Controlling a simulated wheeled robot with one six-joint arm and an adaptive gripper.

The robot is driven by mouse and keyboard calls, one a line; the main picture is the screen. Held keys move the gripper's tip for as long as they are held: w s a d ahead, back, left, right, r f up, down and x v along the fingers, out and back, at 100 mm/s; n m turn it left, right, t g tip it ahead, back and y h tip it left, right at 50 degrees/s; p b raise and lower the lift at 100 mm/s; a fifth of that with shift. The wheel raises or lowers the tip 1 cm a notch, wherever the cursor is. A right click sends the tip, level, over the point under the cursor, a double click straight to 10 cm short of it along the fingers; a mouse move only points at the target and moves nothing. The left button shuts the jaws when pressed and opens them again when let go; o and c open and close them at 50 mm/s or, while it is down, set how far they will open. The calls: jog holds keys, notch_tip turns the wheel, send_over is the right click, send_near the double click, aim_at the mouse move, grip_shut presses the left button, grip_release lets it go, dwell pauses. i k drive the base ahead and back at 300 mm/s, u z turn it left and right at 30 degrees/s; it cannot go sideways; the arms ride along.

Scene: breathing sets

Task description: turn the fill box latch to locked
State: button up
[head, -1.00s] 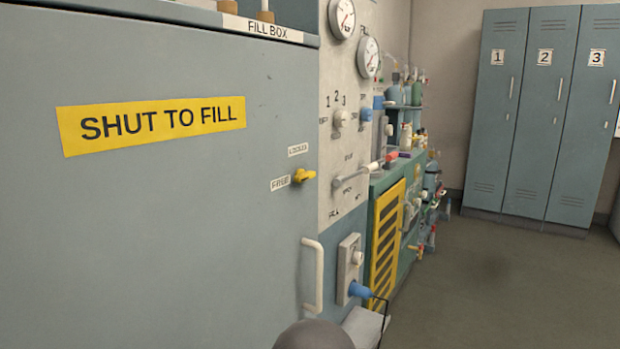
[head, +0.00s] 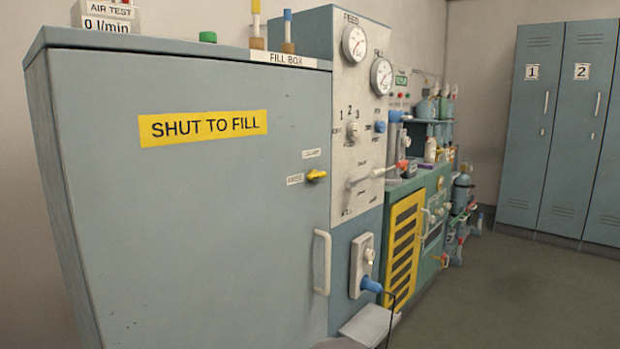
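The fill box (head: 200,240) is a large grey-blue cabinet at the left of the head view, with a yellow "SHUT TO FILL" label on its closed door. Its latch (head: 316,175) is a small yellow handle near the door's right edge. The handle lies roughly level, with its left end by the lower small label (head: 295,180). Another small label (head: 311,154) sits above it; both are too small to read surely. A white door handle (head: 322,262) is below the latch. My gripper is not in view.
A panel with gauges (head: 355,44) and a white lever (head: 372,176) stands right of the fill box. Grey lockers (head: 565,140) stand at the back right. The floor (head: 470,300) at right is clear.

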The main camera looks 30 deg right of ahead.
aim_at(313, 174)
jog(key=u, duration=0.85)
jog(key=i, duration=0.6)
jog(key=z, duration=0.9)
